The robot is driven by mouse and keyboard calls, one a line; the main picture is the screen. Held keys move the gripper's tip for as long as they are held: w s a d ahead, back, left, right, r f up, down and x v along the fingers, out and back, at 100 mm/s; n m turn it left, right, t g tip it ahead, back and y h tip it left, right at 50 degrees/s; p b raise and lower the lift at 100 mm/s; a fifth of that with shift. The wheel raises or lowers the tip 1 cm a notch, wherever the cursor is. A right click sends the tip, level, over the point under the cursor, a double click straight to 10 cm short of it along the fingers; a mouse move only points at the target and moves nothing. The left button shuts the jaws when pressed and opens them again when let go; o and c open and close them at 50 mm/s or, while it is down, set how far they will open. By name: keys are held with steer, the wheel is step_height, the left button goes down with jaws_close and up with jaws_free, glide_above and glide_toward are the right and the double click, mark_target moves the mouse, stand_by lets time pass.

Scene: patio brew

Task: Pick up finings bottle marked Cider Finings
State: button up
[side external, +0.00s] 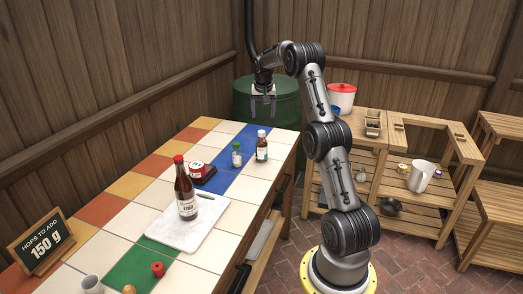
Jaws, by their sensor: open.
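The labels are too small to read, so I cannot tell which is marked Cider Finings. My gripper (263,102) points down, open and empty. In the picture it is above the brown bottle and apart from it, before the green barrel.
A dark red-capped bottle (186,190) stands on a white board (213,217). A red and white device (200,172) is left of the small bottles. A green barrel (290,105) stands behind the table.

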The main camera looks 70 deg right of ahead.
mark_target(261, 132)
steer(key=x, duration=0.8)
steer(key=shift+w+x, duration=0.15)
steer(key=shift+x, duration=1.15)
steer(key=shift+w+x, duration=0.2)
steer(key=shift+x, duration=1.1)
jaws_close()
steer(key=shift+r, duration=0.1)
